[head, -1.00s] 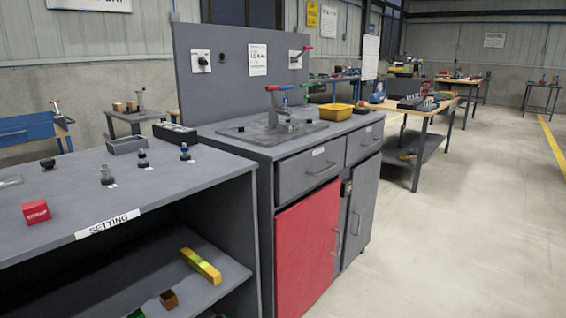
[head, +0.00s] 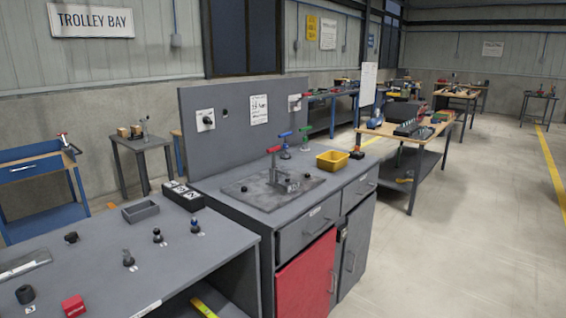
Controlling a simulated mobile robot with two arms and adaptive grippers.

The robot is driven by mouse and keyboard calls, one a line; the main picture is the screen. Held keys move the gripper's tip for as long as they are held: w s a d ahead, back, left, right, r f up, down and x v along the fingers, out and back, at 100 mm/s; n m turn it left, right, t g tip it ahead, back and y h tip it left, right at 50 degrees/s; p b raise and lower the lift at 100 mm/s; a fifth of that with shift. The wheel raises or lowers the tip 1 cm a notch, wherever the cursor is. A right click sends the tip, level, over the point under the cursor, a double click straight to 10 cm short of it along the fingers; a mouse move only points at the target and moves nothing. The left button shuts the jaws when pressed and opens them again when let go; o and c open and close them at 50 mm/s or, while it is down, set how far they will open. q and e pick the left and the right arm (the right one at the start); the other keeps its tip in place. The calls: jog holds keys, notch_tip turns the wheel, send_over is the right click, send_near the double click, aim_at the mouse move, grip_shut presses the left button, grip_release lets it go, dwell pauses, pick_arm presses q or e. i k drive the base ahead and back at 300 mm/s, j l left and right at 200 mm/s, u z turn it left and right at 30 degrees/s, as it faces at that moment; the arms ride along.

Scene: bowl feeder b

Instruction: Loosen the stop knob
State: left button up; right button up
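Neither of my grippers shows in the head view. A dark base plate (head: 235,191) lies on the grey cabinet top, with a grey fixture (head: 278,179) and a red-handled lever (head: 273,150) on it. Small black knobs sit on the plate, one at its left (head: 253,190) and one at its right (head: 319,178). A blue-handled tool (head: 285,143) and a green-handled tool (head: 305,137) stand behind. Several knob-like parts, including a dark one (head: 128,258) and a blue-topped one (head: 195,227), stand on the left bench. I cannot tell which is the stop knob.
A yellow bin (head: 332,161) stands right of the plate. The left bench (head: 95,270) also holds a red block (head: 73,306) and a grey tray (head: 140,211). A blue trolley (head: 40,205) stands at the far left. The floor on the right (head: 480,240) is open.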

aim_at(72, 238)
jog(key=u, duration=1.3)
